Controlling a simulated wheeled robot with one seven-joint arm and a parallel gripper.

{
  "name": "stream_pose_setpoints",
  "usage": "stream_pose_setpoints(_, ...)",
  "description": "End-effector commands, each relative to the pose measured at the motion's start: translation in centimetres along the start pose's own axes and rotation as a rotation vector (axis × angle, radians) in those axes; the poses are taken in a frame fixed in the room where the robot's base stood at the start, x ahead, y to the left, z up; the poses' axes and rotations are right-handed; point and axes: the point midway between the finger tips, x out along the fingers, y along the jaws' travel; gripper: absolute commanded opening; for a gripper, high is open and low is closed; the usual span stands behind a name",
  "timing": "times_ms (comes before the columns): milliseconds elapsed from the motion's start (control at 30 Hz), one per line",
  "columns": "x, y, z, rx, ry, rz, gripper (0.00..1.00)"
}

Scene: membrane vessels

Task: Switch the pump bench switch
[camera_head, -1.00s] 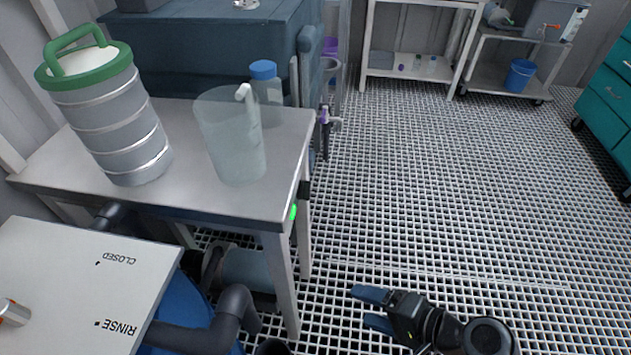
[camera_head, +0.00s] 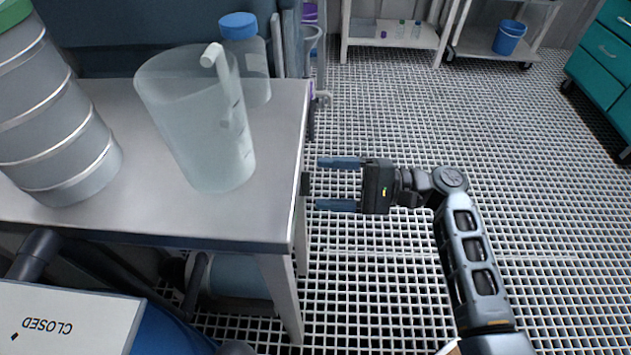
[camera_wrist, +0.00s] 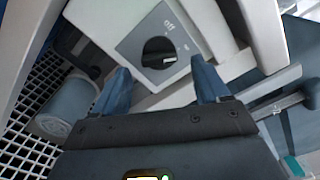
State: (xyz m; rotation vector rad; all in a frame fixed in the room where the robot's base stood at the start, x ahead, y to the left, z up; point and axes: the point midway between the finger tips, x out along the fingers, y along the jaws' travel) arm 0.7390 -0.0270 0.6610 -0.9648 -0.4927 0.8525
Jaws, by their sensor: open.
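The pump bench switch is a round black knob (camera_wrist: 158,53) on a grey plate (camera_wrist: 133,42) in the wrist view. The plate is marked "off" above the knob; a second mark to the right is too small to read surely. A pale line on the knob points right, but I cannot tell its setting. My gripper (camera_wrist: 161,72) is open and empty, its blue fingers either side of the knob in the picture and apart from it. In the head view my gripper (camera_head: 319,184) points left at the right side of the bench (camera_head: 265,215). The knob's face is hidden there.
On the bench stand a translucent beaker (camera_head: 195,120), a blue-capped bottle (camera_head: 252,70) and a ribbed grey canister (camera_head: 60,130). A white panel marked "CLOSED" (camera_head: 60,315) is at lower left. Grated floor (camera_head: 400,110) to the right is clear.

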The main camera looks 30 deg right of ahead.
Motion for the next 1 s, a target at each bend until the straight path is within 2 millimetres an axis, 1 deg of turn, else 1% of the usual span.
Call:
stream_pose_setpoints(33,0.8,0.1,0.0,-0.001,-0.002,0.001,0.74)
stream_pose_setpoints(100,1.6,0.1,0.0,-0.001,-0.002,0.001,0.74)
stream_pose_setpoints(200,2.5,0.0,0.0,-0.001,0.0,0.0,0.74)
stream_pose_setpoints(333,3.0,0.0,0.0,0.0,0.0,0.0,0.74)
stream_pose_setpoints(567,3.0,0.0,0.0,0.0,0.0,0.0,0.74)
stream_pose_setpoints(1000,3.0,0.0,0.0,0.0,0.001,0.0,0.32)
